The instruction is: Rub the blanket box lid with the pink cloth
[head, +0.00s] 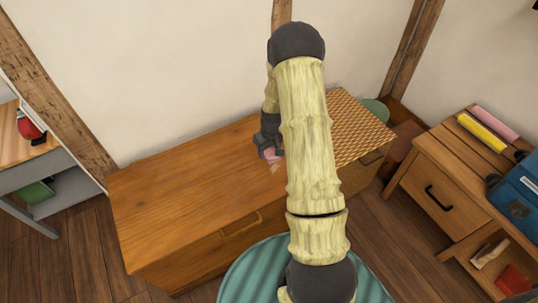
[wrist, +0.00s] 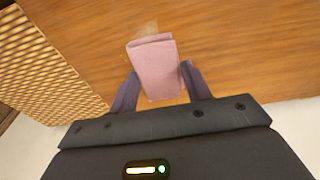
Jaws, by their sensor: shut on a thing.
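The blanket box (head: 185,190) is a long wooden chest against the wall, with a smooth brown lid and a woven section at its right end. The lid also fills much of the wrist view (wrist: 235,50). My gripper (head: 270,152) is over the lid, left of the woven section. It is shut on the pink cloth (wrist: 155,68), a folded pad held between both fingers (wrist: 158,85). A small pale smudge (wrist: 148,28) shows on the lid just beyond the cloth. I cannot tell whether the cloth touches the lid. My arm hides part of the box.
The woven section (head: 360,128) lies right of my gripper. A wooden side table (head: 455,165) at the right holds a blue case (head: 518,190) and yellow and pink rolls. A grey shelf unit (head: 60,180) stands left. A teal round rug (head: 255,275) lies in front. The lid's left half is clear.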

